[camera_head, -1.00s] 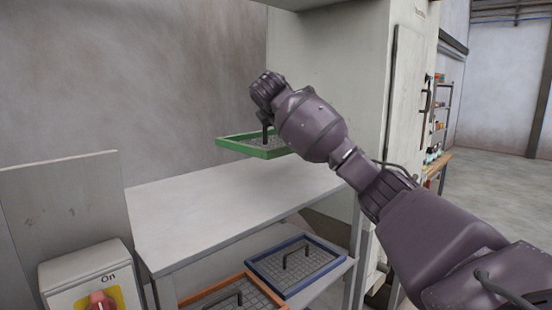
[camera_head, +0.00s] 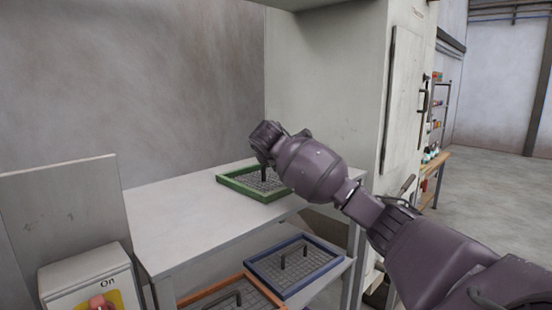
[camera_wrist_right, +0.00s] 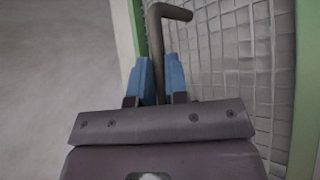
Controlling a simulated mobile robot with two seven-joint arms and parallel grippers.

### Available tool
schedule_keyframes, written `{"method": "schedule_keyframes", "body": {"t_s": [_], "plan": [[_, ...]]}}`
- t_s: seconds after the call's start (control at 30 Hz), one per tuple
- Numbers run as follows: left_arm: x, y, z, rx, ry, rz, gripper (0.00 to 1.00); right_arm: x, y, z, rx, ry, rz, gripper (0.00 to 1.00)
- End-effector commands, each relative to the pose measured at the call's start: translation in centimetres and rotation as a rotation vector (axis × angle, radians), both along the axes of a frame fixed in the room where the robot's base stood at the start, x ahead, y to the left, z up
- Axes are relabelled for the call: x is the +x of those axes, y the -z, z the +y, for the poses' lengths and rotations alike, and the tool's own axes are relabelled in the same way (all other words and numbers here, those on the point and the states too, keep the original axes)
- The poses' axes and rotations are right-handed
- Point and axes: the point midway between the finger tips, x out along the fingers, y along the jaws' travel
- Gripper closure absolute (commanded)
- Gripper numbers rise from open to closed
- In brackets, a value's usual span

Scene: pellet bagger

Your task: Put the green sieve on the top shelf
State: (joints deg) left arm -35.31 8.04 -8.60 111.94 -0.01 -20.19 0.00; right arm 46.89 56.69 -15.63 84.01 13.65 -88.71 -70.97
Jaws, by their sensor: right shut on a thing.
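The green sieve (camera_head: 232,187) is a square frame with grey mesh and a dark handle. It is at the right end of the top shelf (camera_head: 180,215), level and at or very near its surface; I cannot tell if it touches. My right gripper (camera_head: 264,170) is over it, its fingers mostly hidden by my arm. In the right wrist view my right gripper's blue fingers (camera_wrist_right: 160,82) are shut on the sieve's handle (camera_wrist_right: 157,40), with the mesh and green frame (camera_wrist_right: 137,32) behind. My left gripper is not in view.
A blue sieve (camera_head: 328,263) and an orange sieve (camera_head: 248,274) lie on the lower shelf. A switch box (camera_head: 75,270) and upright panel (camera_head: 62,205) stand at the left. A tall pale cabinet (camera_head: 330,100) stands behind the right end. The top shelf's left and middle are clear.

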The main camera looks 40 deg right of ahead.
Motion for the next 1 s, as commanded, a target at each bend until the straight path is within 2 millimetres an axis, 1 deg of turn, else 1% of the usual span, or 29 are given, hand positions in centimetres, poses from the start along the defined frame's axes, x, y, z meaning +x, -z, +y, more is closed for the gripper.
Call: {"method": "schedule_keyframes", "body": {"t_s": [0.2, 0.23, 0.3, 0.4, 0.73, 0.87, 1.0], "plan": [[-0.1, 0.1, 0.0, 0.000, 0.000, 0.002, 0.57, 0.0, 0.1, 0.0, -0.001, 0.000, -0.002, 1.00], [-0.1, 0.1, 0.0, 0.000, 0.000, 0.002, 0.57, 0.0, 0.2, 0.0, -0.001, 0.001, 0.000, 0.84], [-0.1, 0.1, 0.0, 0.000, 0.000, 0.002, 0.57, 0.0, 0.2, 0.0, -0.001, 0.001, 0.000, 0.73], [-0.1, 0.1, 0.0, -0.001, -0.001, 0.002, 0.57, 0.0, 0.2, 0.0, -0.001, 0.001, 0.000, 0.60], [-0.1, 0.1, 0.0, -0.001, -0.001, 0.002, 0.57, 0.0, -0.2, 0.0, -0.001, 0.001, -0.001, 0.60], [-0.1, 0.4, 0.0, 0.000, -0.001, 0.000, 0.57, -0.7, -0.8, 0.9, -0.002, -0.001, -0.004, 0.60], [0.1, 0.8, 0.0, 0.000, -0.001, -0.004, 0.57, -2.1, -2.1, 2.5, -0.002, -0.003, -0.005, 0.60]]}}
